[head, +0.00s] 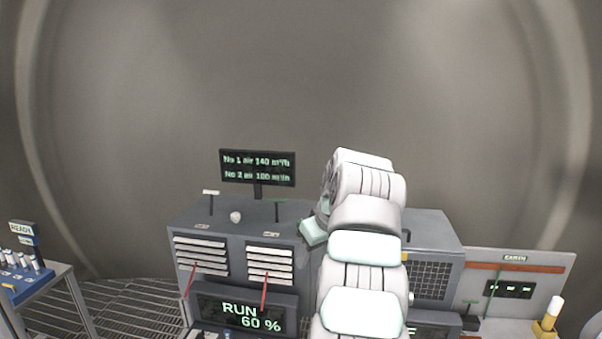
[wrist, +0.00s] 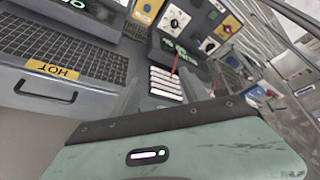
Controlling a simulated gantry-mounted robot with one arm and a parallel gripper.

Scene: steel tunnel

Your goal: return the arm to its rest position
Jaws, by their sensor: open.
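My arm, white with pale green panels, rises at the right of centre in the head view and bends over at its top. My gripper is mostly hidden behind the arm there; only a pale green part shows at its left, in front of the grey cabinet (head: 225,215). In the wrist view my gripper (wrist: 160,80) shows its green body across the bottom and two grey fingers spread apart. Nothing shows between the fingers except the cabinet's white louvres in the background.
A display board (head: 257,167) stands on the cabinet, and a RUN 60 % panel (head: 240,314) is low in front. A blue-topped table (head: 22,280) is at left; an earth board (head: 515,285) and yellow-based post (head: 547,318) are at right.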

